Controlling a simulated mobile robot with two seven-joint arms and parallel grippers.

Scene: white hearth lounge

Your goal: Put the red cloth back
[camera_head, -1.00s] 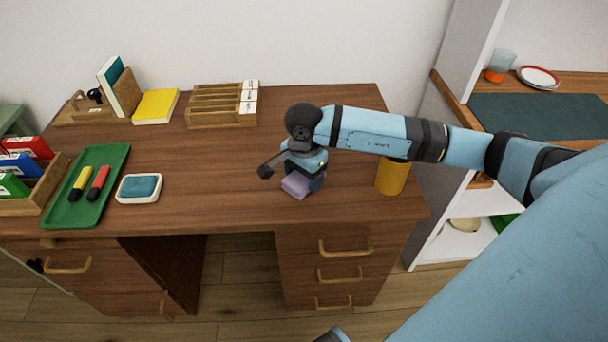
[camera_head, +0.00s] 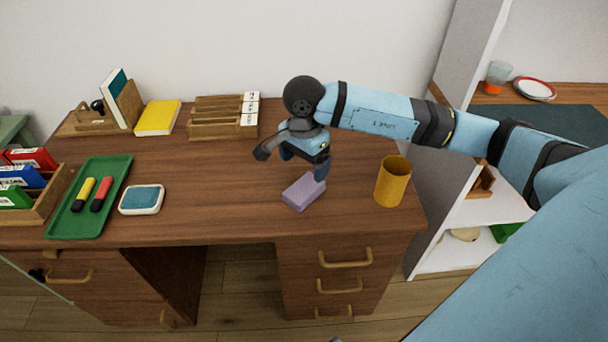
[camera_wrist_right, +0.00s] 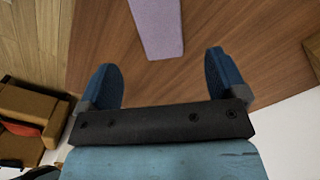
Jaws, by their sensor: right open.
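I cannot make out a red cloth for certain. A small red patch (camera_wrist_right: 22,128) shows in a brown wooden holder at the lower left of the right wrist view; it is too small to name. My right gripper (camera_head: 303,166) is open and empty over the right half of the desk. Its two blue fingers (camera_wrist_right: 160,64) are apart in the wrist view. A lilac block (camera_head: 303,191) lies on the desk just below and in front of the fingers. It also shows beyond the fingertips in the wrist view (camera_wrist_right: 158,25). My left gripper is not in view.
A yellow cup (camera_head: 392,184) stands right of the block. A green tray (camera_head: 70,222) with two markers and a white-rimmed teal pad (camera_head: 142,199) are at the left. Wooden racks (camera_head: 222,130) stand at the back. White shelves (camera_head: 458,250) adjoin on the right. The desk's middle is clear.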

